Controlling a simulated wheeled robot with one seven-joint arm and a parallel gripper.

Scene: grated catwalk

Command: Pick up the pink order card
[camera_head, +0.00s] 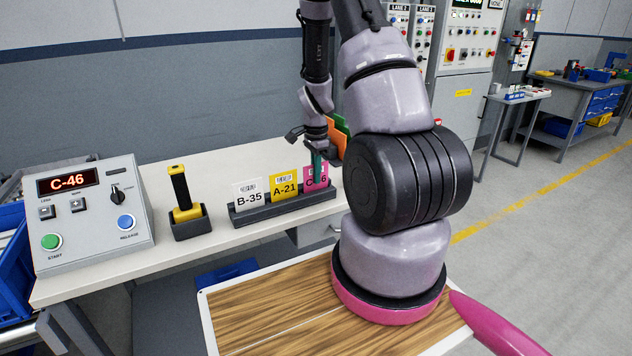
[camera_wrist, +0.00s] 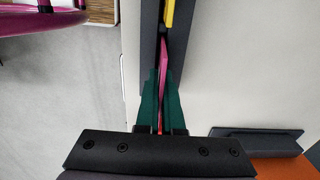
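The pink order card (camera_head: 318,176) stands at the right end of a dark card rack (camera_head: 264,212), and its lettering is partly covered by my fingers. A yellow card marked A-21 (camera_head: 285,187) and a white card marked B-35 (camera_head: 248,193) stand to its left. My gripper (camera_head: 319,172) reaches down from above over the pink card. In the wrist view the pink card (camera_wrist: 164,62) runs between the green fingers of my gripper (camera_wrist: 161,92). The fingers lie close against it on both sides and look shut on it. The card still appears to be in the rack.
A control box (camera_head: 90,215) displaying C-46 and a yellow-handled tool in a black holder (camera_head: 188,222) stand left on the pale bench (camera_head: 235,160). Orange and green pieces (camera_head: 339,137) stand behind my gripper. A wood-topped surface (camera_head: 270,310) is in front.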

